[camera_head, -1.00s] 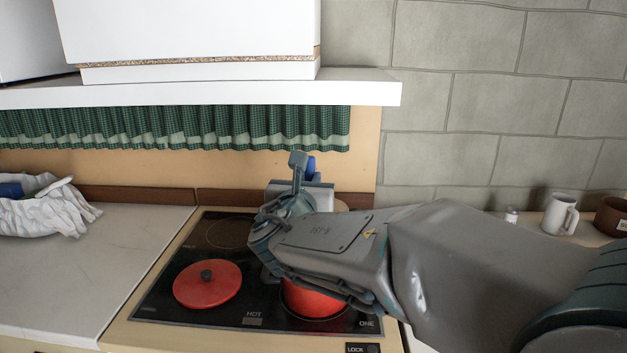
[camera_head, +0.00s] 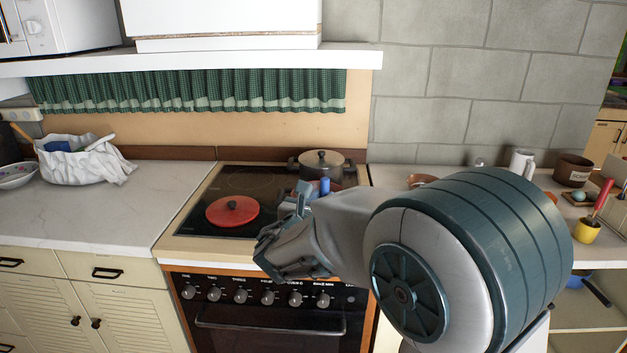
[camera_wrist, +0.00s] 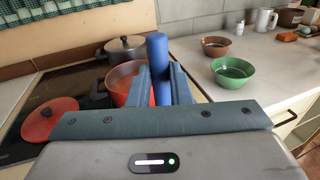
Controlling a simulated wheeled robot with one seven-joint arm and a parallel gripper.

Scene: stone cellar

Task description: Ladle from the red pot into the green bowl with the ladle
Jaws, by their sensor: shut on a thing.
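My gripper (camera_wrist: 160,90) is shut on the blue handle of the ladle (camera_wrist: 157,58), which stands up between the fingers in the wrist view. The handle (camera_head: 325,186) also shows in the head view; the ladle's bowl is hidden. The red pot (camera_wrist: 117,84) stands open on the stove, with orange contents, beyond and left of my fingers. It is mostly hidden behind my arm in the head view. The green bowl (camera_wrist: 234,73) sits on the pale counter, right of the stove and of my gripper. I cannot tell whether the ladle holds anything.
A red lid (camera_head: 232,211) lies on the stove's left side. A lidded steel pot (camera_head: 322,163) stands at the back. A brown bowl (camera_wrist: 216,46) stands behind the green bowl, with a white mug (camera_wrist: 265,20) farther back. The left counter (camera_head: 150,200) is mostly clear.

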